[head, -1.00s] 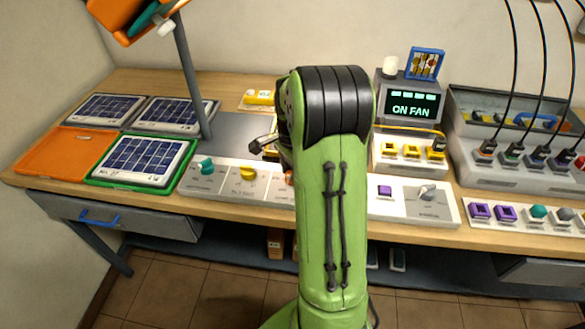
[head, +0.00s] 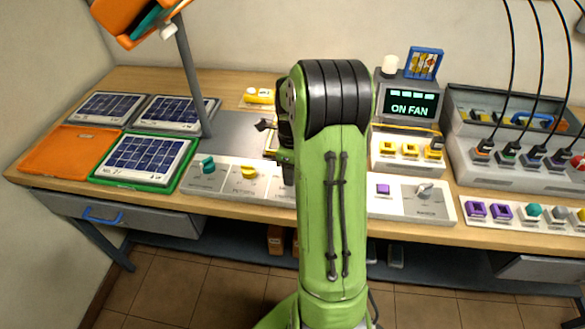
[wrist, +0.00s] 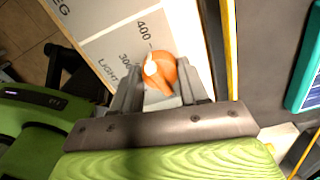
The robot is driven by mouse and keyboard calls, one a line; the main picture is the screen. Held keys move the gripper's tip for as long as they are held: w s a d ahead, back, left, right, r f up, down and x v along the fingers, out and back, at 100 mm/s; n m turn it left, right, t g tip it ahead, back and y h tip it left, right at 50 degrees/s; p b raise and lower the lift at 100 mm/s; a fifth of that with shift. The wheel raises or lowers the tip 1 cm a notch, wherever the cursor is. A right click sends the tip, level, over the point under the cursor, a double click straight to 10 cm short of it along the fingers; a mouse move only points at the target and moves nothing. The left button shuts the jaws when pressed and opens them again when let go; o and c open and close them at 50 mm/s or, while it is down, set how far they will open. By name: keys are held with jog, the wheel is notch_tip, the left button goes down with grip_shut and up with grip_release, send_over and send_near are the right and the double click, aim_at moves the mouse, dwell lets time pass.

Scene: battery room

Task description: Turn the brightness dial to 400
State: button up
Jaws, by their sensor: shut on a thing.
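The orange brightness dial (wrist: 160,72) sits on a pale panel (wrist: 100,48) lettered LIGHT, in the wrist view. The printed 300 and 400 show beside it. A white mark on the dial faces left, toward the printed numbers; its exact reading is hard to tell. My gripper (wrist: 163,88) has one finger on each side of the dial and is shut on it. In the head view my green arm hides the dial and most of my gripper; the panel's left part (head: 222,190) shows, with a teal knob (head: 208,166) and a yellow knob (head: 249,172).
Solar panels in trays (head: 145,160) lie at the left, by a grey lamp post (head: 192,75). A display (head: 408,103) reading ON FAN stands right of my arm. A purple button (head: 383,189) and a grey knob (head: 424,190) sit in front of it.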

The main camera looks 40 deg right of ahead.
jog(key=shift+m, duration=1)
jog(key=o, duration=1.1)
jog(key=shift+c, duration=0.2)
jog(key=shift+r, duration=0.1)
notch_tip(320, 180, up, 16)
jog(key=p, duration=0.4)
jog(key=shift+f, duration=0.2)
